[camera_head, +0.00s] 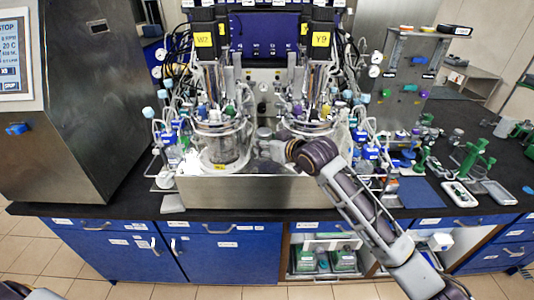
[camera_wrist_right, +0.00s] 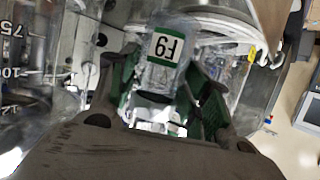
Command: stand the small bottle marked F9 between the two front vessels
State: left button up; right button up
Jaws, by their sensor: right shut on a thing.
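The small clear bottle marked F9 (camera_wrist_right: 158,75) shows in the right wrist view, its white label framed in green. My right gripper (camera_wrist_right: 168,88) is shut on it, with a green-padded finger on each side. In the head view my right gripper (camera_head: 272,148) reaches in from the right, over the steel tray's front, between the left front vessel (camera_head: 222,150) marked W2 and the right front vessel (camera_head: 322,126) marked Y9. The bottle cannot be made out clearly there, and whether its base touches anything is hidden. My left gripper is out of view.
The steel tray (camera_head: 250,192) holds both vessels, with tubes and small bottles crowding both sides. A blue mat (camera_head: 420,192) lies right on the bench.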

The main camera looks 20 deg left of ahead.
aim_at(267, 160)
jog(key=shift+f, duration=1.9)
jog(key=shift+f, duration=0.1)
jog(key=o, duration=1.1)
jog(key=shift+s+d+r, duration=0.15)
jog(key=shift+r, duration=0.05)
jog(key=shift+b+v, duration=0.45)
jog(key=shift+v, duration=5.35)
